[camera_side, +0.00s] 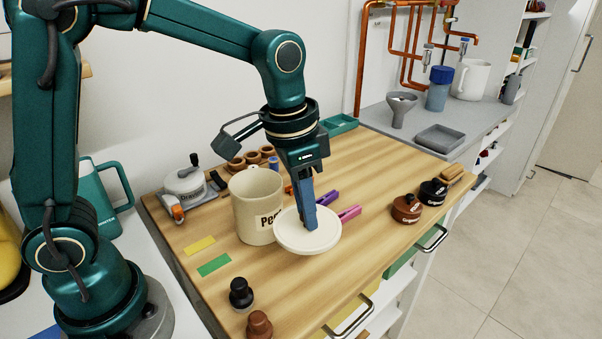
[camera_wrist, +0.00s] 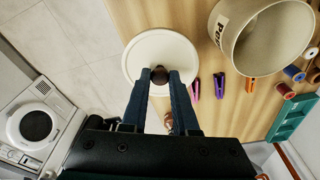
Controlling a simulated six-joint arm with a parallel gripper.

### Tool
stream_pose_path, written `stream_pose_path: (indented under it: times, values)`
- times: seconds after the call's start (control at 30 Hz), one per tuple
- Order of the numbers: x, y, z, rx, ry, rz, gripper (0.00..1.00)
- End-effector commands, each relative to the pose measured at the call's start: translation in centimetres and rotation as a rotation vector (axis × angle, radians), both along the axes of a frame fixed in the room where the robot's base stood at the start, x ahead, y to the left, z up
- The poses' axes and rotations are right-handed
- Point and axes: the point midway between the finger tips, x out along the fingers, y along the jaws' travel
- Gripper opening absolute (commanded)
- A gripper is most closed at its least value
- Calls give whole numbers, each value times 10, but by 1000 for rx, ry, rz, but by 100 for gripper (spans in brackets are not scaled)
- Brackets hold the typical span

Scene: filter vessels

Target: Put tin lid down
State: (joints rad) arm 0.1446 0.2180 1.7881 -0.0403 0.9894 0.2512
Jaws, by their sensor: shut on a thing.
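The tin lid (camera_side: 307,232) is a round cream disc beside the open cream tin (camera_side: 257,207), to its right in the side view. My gripper (camera_side: 309,222) is over the middle of the lid, its blue fingers pointing down. In the wrist view the fingers (camera_wrist: 160,78) are shut on the dark knob at the centre of the lid (camera_wrist: 160,48). The tin (camera_wrist: 262,36) stands upright to the right there, its mouth uncovered. I cannot tell whether the lid touches the table or hangs just above it.
Purple and pink clips (camera_side: 349,213) lie behind the lid on the wooden top (camera_side: 375,230). Brown and black jars (camera_side: 407,208) stand at the right. Yellow and green strips (camera_side: 214,265) and dark stoppers (camera_side: 241,293) are at the front left. Bare wood lies right of the lid.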

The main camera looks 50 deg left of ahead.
Motion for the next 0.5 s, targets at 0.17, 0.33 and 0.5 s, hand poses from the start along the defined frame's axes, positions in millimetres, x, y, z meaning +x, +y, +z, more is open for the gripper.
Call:
stream_pose_path:
  times: [0.17,0.33,0.5]
  values:
    - [-3,-6,-24,2,8,-18,0]
    - [-3,-5,-54,1,7,-17,0]
    - [-2,-5,-68,0,4,-16,0]
